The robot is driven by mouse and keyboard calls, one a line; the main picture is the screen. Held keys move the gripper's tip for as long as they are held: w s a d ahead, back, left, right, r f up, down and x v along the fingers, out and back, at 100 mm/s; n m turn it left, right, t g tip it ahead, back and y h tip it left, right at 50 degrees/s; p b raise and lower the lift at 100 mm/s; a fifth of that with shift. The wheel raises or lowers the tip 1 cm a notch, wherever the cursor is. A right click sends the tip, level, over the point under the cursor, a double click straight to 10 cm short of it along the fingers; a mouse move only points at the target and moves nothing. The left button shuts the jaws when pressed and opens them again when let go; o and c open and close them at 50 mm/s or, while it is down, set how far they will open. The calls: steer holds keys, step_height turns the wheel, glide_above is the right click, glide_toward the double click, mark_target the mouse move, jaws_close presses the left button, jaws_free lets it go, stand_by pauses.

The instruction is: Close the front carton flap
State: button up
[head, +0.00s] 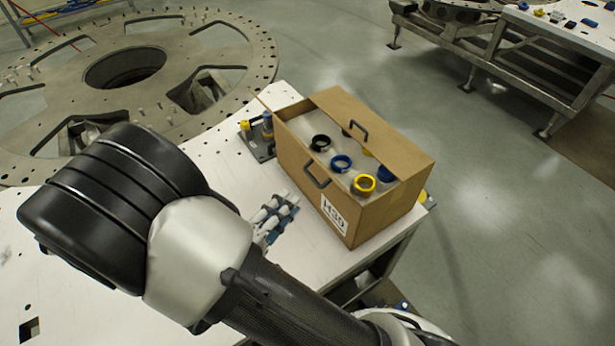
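The open cardboard carton (375,214) stands on the white table near its right corner. A far flap (385,125) with a dark handle leans inward over part of the opening. A second dark handle (318,175) is on the near side, above a white label. I cannot tell whether it sits on a front flap hanging down or on the wall itself. A thin flap edge shows at the carton's left end. Inside are pale containers with black, blue and yellow rings. My gripper is not in view; only my arm's links show, left of and in front of the carton.
White tube-like parts on a blue rack (275,218) lie just left of the carton. A small fixture (258,138) stands behind its left end. A large round metal plate (200,40) fills the upper left. Open floor lies to the right.

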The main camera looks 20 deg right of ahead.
steer(key=p+x, duration=0.1)
steer(key=x, duration=0.8)
steer(key=shift+f, duration=0.1)
steer(key=shift+c, duration=0.3)
jaws_close()
